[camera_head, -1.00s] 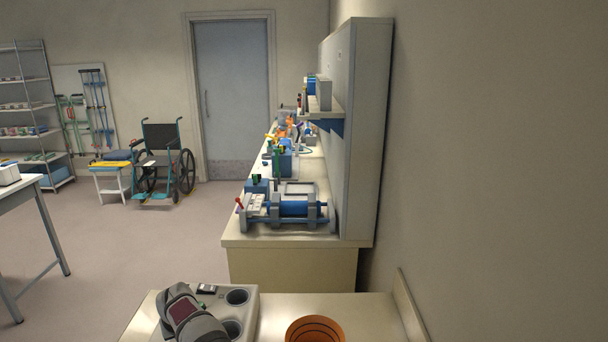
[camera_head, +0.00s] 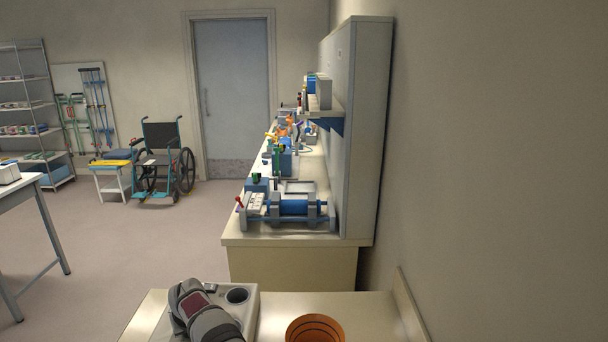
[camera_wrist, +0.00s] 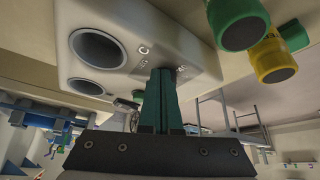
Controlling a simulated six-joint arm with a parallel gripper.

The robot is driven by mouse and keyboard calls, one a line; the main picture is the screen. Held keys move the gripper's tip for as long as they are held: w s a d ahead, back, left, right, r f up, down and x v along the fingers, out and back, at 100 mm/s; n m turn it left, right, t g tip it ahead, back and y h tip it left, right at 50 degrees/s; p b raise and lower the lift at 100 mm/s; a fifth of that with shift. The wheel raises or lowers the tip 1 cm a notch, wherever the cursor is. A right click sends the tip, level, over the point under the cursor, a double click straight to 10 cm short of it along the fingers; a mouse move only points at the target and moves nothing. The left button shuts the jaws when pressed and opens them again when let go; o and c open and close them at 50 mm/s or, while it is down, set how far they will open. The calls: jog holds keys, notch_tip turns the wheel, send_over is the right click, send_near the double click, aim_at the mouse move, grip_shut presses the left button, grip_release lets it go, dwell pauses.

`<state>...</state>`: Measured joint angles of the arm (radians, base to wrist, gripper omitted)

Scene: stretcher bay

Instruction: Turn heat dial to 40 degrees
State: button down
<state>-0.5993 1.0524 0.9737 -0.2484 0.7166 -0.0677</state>
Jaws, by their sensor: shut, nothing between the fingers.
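The pale grey unit (camera_head: 251,312) with round wells stands on the near bench in the head view, partly covered by my arm. In the wrist view the unit (camera_wrist: 172,38) fills the upper middle, with two dark round wells and small dark marks on its face. My gripper (camera_wrist: 163,74) shows there with its green fingers together and empty. Their tips overlap the unit's edge beside the marks; I cannot tell whether they touch it. I cannot clearly make out the heat dial or its setting. The fingertips are hidden behind my arm in the head view.
An orange ringed bowl (camera_head: 315,330) stands right of the unit on the near bench (camera_head: 368,312). Green (camera_wrist: 239,22) and yellow (camera_wrist: 273,62) cylindrical objects lie close to the right of my fingers in the wrist view. A wall bounds the right side.

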jog(key=shift+w+d, duration=0.15)
dwell(0.4)
jog(key=shift+s+d+r, duration=0.1)
jog(key=shift+s+d, duration=0.15)
jog(key=shift+d, duration=0.05)
notch_tip(320, 180, up, 6)
jog(key=shift+f, duration=0.1)
